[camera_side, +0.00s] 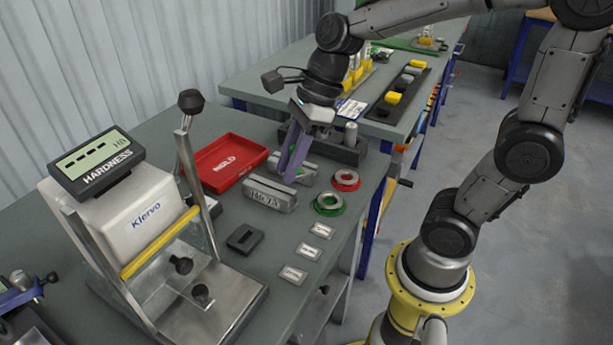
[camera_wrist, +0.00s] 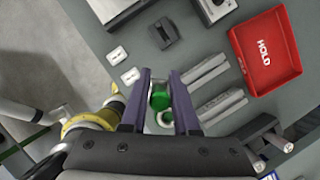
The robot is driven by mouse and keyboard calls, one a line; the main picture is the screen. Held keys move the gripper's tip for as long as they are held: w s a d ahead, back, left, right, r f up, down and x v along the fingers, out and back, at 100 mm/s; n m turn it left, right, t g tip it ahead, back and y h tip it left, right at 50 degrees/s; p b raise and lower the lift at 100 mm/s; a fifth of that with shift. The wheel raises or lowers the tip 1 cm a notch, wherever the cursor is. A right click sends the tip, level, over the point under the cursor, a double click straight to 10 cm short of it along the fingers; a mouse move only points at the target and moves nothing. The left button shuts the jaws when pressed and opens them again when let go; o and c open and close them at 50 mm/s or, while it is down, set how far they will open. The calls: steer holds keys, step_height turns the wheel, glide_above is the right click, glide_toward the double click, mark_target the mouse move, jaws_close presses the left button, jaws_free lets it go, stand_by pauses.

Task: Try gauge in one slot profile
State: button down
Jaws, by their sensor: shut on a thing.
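My gripper (camera_side: 288,172) points down over the table, its purple fingers near the grey metal profile blocks. In the wrist view the fingers (camera_wrist: 161,82) are shut on a green-ended round gauge (camera_wrist: 159,99); its lower part is hard to make out. One block (camera_side: 269,195) with stamped markings lies in front of the fingers. A second block (camera_side: 305,172) lies behind it, partly hidden by the fingers. Both blocks (camera_wrist: 205,72) (camera_wrist: 221,106) lie to the right of the fingers in the wrist view. I cannot tell whether the gauge touches a block.
A red HOLD tray (camera_side: 228,163) lies left of the blocks. A red ring (camera_side: 346,180) and a green ring (camera_side: 329,203) lie to their right. A hardness tester (camera_side: 140,225), a black block (camera_side: 245,238) and white labels (camera_side: 308,251) are nearer. A dark rack (camera_side: 344,151) stands behind.

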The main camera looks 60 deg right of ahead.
steer(key=w+d+f+m+t+h, duration=0.1)
steer(key=w+d+f+m, duration=0.1)
steer(key=w+d+m, duration=0.3)
steer(key=w+d+f+m+h, duration=0.2)
steer(key=w+d+m, duration=0.3)
steer(key=d, duration=0.5)
steer(key=shift+d+t, duration=0.2)
steer(key=shift+t, duration=0.2)
steer(key=shift+f, duration=0.15)
steer(key=shift+f, duration=2.2)
steer(key=shift+a+f, duration=0.1)
steer(key=shift+f, duration=0.95)
steer(key=shift+r, duration=0.1)
steer(key=shift+r, duration=2.55)
